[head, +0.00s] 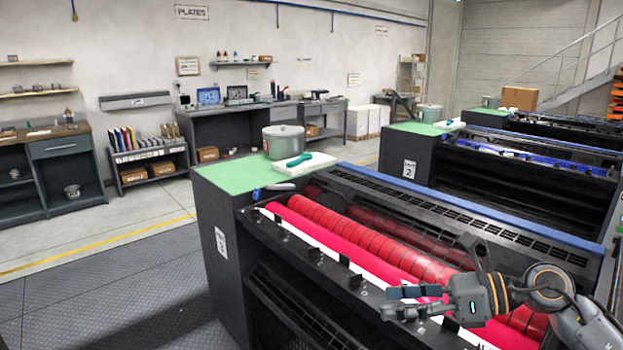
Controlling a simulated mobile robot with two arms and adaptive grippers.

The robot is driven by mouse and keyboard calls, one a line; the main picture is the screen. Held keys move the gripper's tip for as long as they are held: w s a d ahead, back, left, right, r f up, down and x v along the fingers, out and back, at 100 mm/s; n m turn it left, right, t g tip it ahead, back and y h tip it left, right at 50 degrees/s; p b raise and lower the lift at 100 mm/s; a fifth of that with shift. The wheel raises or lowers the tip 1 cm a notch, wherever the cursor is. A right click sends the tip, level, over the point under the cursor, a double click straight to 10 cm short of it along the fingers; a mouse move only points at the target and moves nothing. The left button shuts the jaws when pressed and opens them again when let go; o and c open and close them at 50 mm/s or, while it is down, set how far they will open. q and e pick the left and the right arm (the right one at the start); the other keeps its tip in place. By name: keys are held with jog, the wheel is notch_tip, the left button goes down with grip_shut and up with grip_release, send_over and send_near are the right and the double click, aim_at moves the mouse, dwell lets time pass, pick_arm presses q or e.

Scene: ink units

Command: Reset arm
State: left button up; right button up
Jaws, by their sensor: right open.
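My right gripper (400,302) is at the lower right, in front of and over the near ink unit (335,262) with its red rollers (375,238). Its fingers point left, spread apart with nothing between them. The arm comes in from the right edge and hides part of the rollers' right end. I cannot tell how high the gripper is above the unit. My left gripper is not in view.
A grey metal pot (284,142) and a teal-handled tool (299,160) on a white pad (318,165) sit on the unit's green top (225,176). Another unit with blue rollers (535,160) stands behind. Open floor (110,255) lies to the left.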

jog(key=a+r+m+t+y, duration=0.4)
jog(key=a+m+t, duration=0.1)
jog(key=m, duration=0.1)
jog(key=w+d+f+m+t+h, duration=0.1)
jog(key=d+f+m+t+h, duration=0.4)
jog(key=m, duration=0.7)
jog(key=w+d+f+m+t+h, duration=0.1)
jog(key=d+m+t+h, duration=0.3)
jog(key=m+t+h, duration=0.55)
jog(key=s+d+f+m+g+h, duration=0.2)
jog(key=f+m+g, duration=0.2)
jog(key=f+m, duration=0.1)
jog(key=s+d+f+m+g+h, duration=0.2)
jog(key=f+m+g, duration=0.2)
jog(key=f+m, duration=0.1)
jog(key=s+a+f+m+g, duration=0.1)
jog(key=s+f+m+g, duration=0.4)
jog(key=s+f, duration=0.6)
jog(key=s+a+f+m+g, duration=0.25)
jog(key=s+f+g, duration=0.45)
jog(key=s, duration=0.7)
notch_tip(320, 180, down, 26)
jog(key=s+g, duration=0.1)
jog(key=g, duration=0.1)
jog(key=s+d+f, duration=0.2)
jog(key=s+f, duration=0.6)
jog(key=s+d+f, duration=0.1)
jog(key=s+f, duration=0.7)
jog(key=shift+s+d+g+y, duration=0.35)
jog(key=shift+s+d, duration=0.05)
